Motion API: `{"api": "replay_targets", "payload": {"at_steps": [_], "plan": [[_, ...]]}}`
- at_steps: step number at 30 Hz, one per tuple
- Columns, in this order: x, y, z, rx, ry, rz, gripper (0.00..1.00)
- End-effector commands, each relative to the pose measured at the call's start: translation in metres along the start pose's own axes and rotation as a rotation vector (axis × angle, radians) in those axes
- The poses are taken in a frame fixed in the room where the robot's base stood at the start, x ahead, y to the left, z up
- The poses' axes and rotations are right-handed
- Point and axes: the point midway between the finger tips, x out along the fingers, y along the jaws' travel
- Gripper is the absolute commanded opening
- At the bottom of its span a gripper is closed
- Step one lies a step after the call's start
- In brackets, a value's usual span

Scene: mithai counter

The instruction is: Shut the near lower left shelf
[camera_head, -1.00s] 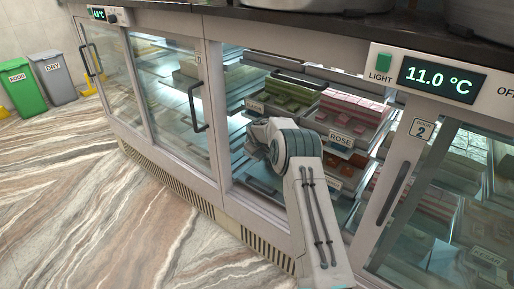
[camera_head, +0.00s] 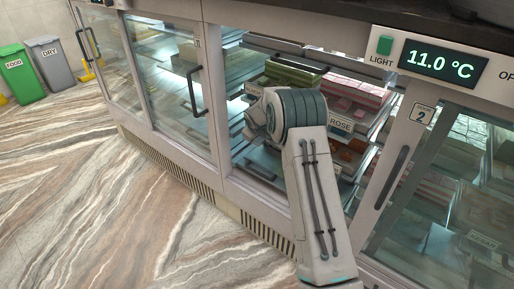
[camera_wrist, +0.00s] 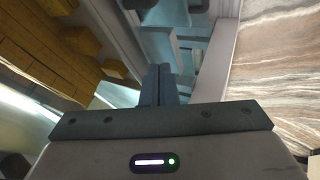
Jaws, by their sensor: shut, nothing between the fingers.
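The opened cabinet bay shows upper trays of green sweets (camera_head: 290,75) and pink sweets, the latter labelled ROSE (camera_head: 350,100). Below them on the left is a lower metal and glass shelf (camera_head: 262,165), partly hidden by my arm. I cannot tell how far it is pulled out. My gripper reaches into the bay; in the head view its fingertips are hidden behind my wrist. In the wrist view my gripper (camera_wrist: 158,84) is shut and empty, its fingers pointing at pale metal framing. I cannot tell whether they touch it.
A closed glass door with a dark handle (camera_head: 194,92) stands left of the bay. A post with a dark handle (camera_head: 392,177) and another glass front stand right. Brown-yellow blocks (camera_wrist: 40,50) show in the wrist view. The marble floor (camera_head: 90,190) is clear.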

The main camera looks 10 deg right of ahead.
Motion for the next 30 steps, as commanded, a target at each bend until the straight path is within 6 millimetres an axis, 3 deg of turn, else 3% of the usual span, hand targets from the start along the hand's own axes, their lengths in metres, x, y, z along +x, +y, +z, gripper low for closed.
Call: {"api": "replay_targets", "payload": {"at_steps": [18,26,30], "plan": [[-0.049,-0.047,0.046,-0.002,0.000,0.000,0.00],[-0.056,-0.049,0.049,0.003,0.000,0.001,0.00],[-0.089,-0.036,0.048,0.041,-0.015,0.005,0.00]]}}
